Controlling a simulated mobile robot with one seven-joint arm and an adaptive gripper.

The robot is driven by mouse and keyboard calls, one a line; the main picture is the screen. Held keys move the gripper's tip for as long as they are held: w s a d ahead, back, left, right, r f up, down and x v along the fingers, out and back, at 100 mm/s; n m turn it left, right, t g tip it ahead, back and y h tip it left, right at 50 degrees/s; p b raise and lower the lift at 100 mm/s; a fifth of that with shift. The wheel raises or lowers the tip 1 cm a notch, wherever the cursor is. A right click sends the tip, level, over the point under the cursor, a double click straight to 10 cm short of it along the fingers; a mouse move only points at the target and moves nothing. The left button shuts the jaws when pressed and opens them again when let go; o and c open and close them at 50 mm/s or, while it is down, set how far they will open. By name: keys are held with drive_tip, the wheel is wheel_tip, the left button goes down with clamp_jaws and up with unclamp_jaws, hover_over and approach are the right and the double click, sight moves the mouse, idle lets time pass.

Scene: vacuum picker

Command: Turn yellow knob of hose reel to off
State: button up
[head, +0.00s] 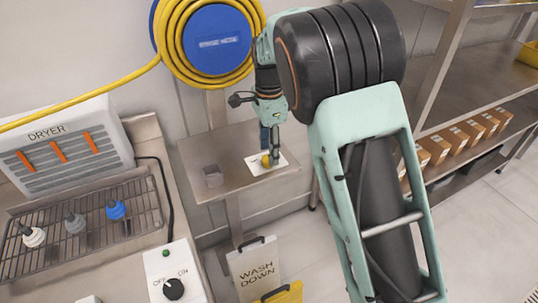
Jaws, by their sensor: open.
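The hose reel is a blue disc (217,40) on the wall, wound with yellow hose (165,42). Below it, a small yellow knob (266,161) sits on a white plate (281,160) on a metal shelf. My gripper (271,152) points down at the knob, with its fingertips right at it. It is open. The fingers partly hide the knob and plate. I cannot tell whether they touch the knob, and I cannot read the knob's setting.
A dryer (62,150), a rack with several nozzles and a black OFF/ON knob (173,289) are at left. A "WASH DOWN" sign (257,270) stands below. Boxes line the right shelf.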

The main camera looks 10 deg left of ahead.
drive_tip(key=shift+f, duration=1.2)
drive_tip(key=c, duration=1.2)
